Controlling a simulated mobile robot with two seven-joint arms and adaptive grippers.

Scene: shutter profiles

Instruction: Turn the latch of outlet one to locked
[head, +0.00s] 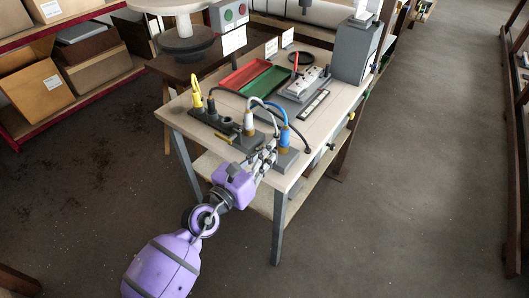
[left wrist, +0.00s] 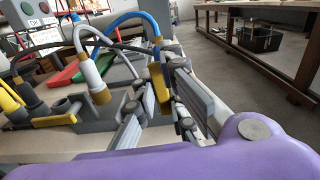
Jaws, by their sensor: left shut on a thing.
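A row of dark grey outlets (head: 222,124) runs along the table's near edge, with a yellow plug (head: 197,97), a white plug (head: 249,123) and a blue plug (head: 284,136). No outlet number is readable. My left gripper (head: 268,154) is at the blue plug's outlet. In the left wrist view its fingers (left wrist: 160,97) are shut on an upright yellow latch (left wrist: 157,78) below the blue cable; the fingers hide part of it. Another yellow latch (left wrist: 56,120) lies flat across an outlet at left. Yellow also shows at the white plug's base (left wrist: 101,96). My right gripper is not in view.
Behind the outlets lie a red tray (head: 240,73), a green tray (head: 264,84) and a grey fixture (head: 303,87). A tall grey box (head: 355,52) stands at the back right. Loose cables arch over the outlets close to my gripper. Floor right of the table is clear.

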